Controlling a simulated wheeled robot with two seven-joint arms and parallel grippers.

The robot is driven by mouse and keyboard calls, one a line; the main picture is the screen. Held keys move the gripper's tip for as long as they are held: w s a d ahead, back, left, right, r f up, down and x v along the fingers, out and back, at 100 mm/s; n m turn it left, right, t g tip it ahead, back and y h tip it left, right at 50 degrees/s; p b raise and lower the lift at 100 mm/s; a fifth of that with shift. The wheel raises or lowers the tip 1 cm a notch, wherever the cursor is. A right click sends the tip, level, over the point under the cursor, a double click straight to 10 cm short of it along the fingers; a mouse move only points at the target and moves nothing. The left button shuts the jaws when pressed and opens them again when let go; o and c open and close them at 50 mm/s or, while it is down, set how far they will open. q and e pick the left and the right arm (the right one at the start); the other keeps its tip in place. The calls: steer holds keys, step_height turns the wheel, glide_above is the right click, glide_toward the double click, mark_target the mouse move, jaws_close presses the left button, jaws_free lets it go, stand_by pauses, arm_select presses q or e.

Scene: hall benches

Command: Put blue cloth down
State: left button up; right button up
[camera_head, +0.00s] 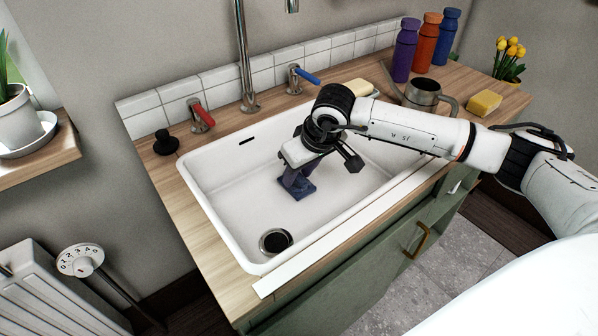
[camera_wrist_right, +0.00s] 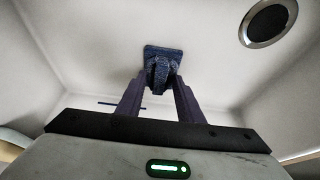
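The blue cloth (camera_head: 299,190) is dark blue and bunched, inside the white sink (camera_head: 240,215). My right gripper (camera_head: 297,174) points down into the basin from above. In the right wrist view its two fingers (camera_wrist_right: 160,88) close in on the bunched middle of the cloth (camera_wrist_right: 162,58), and a flat square part spreads out beyond the fingertips. The cloth is at or just above the sink floor; I cannot tell whether it touches. The fingers partly hide it. My left gripper does not show in either view.
The round drain (camera_head: 275,241) lies at the near left of the basin. A tall faucet (camera_head: 245,70), a red-handled tap (camera_head: 201,115) and a blue-handled tap (camera_head: 300,78) stand behind. A metal watering can (camera_head: 422,95), a yellow sponge (camera_head: 484,103) and bottles (camera_head: 431,45) stand at the right.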

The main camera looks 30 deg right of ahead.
steer(key=shift+r, duration=0.1)
steer(key=shift+r, duration=0.25)
steer(key=v, duration=1.1)
steer(key=shift+s+r, duration=0.2)
steer(key=shift+r, duration=0.05)
